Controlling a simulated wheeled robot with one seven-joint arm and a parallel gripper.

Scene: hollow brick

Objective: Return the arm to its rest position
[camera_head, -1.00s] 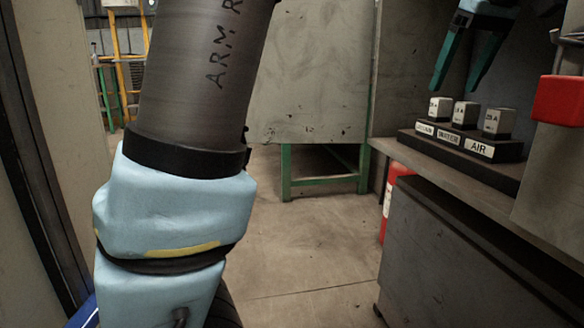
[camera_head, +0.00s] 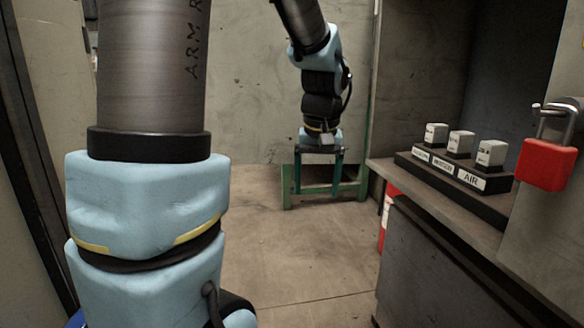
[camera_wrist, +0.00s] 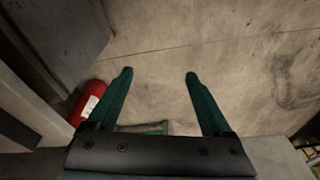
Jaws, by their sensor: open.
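My gripper (camera_head: 318,190) hangs in the middle of the head view with its two green fingers pointing down. It is open and empty, left of the shelf and in front of the green-legged stand.
A dark rack (camera_head: 440,168) with several pale blocks and labels, one reading AIR, stands on the shelf (camera_head: 398,172) at right. A red padlock (camera_head: 547,165) hangs right of it. A red extinguisher (camera_wrist: 90,101) stands below the shelf. The middle floor (camera_head: 290,255) is clear.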

